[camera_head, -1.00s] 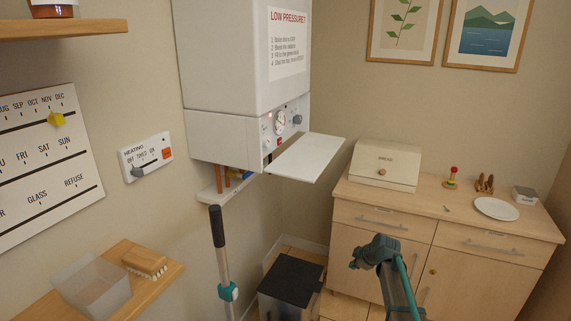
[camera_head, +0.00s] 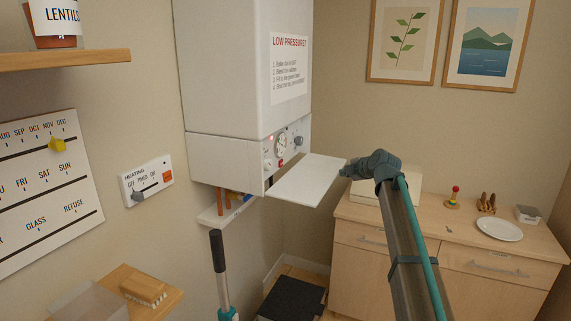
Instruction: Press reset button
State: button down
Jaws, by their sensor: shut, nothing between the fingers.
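The white boiler (camera_head: 240,70) hangs on the wall in the head view. Its control panel (camera_head: 287,145) has a round gauge (camera_head: 281,141), a dark knob (camera_head: 298,140) and a small red light (camera_head: 271,138). A small red spot (camera_head: 281,162) low on the panel looks like a button; its label is too small to read. The panel's white flap (camera_head: 306,180) is folded down. My gripper (camera_head: 346,171) is shut and appears empty. In the picture it is at the flap's right end, right of the panel; whether it touches the flap cannot be told.
A bread box (camera_head: 405,182) stands on the cabinet (camera_head: 385,220) behind my arm. A heating control (camera_head: 146,181) is on the left wall. A black-handled pole (camera_head: 218,260) stands below the boiler. A wall shelf (camera_head: 60,58) is at upper left.

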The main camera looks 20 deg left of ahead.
aim_at(334, 174)
jog(key=shift+n+g, duration=0.3)
jog(key=shift+n, duration=0.6)
jog(key=a+r, duration=0.1)
jog(key=s+a+r, duration=0.2)
jog(key=shift+a, duration=0.35)
jog(key=s+a+n, duration=0.1)
jog(key=s+a+g, duration=0.1)
jog(key=s+a, duration=0.1)
jog(key=s+a+n, duration=0.1)
jog(key=a, duration=0.1)
jog(key=shift+s+a+f+n+g+y, duration=0.2)
jog(key=shift+f+n+g+y, duration=0.1)
jog(key=shift+f+y, duration=0.1)
jog(key=shift+a, duration=0.1)
